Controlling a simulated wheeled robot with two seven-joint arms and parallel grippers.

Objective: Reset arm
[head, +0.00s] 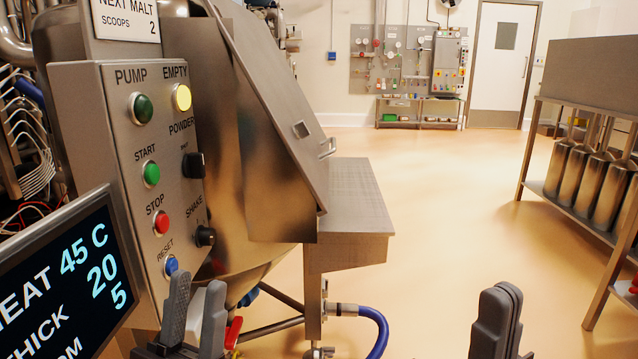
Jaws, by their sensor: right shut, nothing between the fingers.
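My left gripper (195,322) is at the bottom of the head view, in front of the lower edge of the control panel (118,95). Its two fingers stand apart with nothing seen between them. Its fingertips are just below the blue reset button (171,265); I cannot tell whether they touch the panel. My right gripper (497,318) is at the bottom right, over open floor, with its fingers together and empty. Most of both arms is out of view.
The steel hopper (275,110) with a sloped lid and a flat shelf (355,190) stands behind the panel. A display screen (65,290) is at the lower left. A blue hose (376,325) runs below the shelf. A rack with steel canisters (600,190) is at right. The middle floor is clear.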

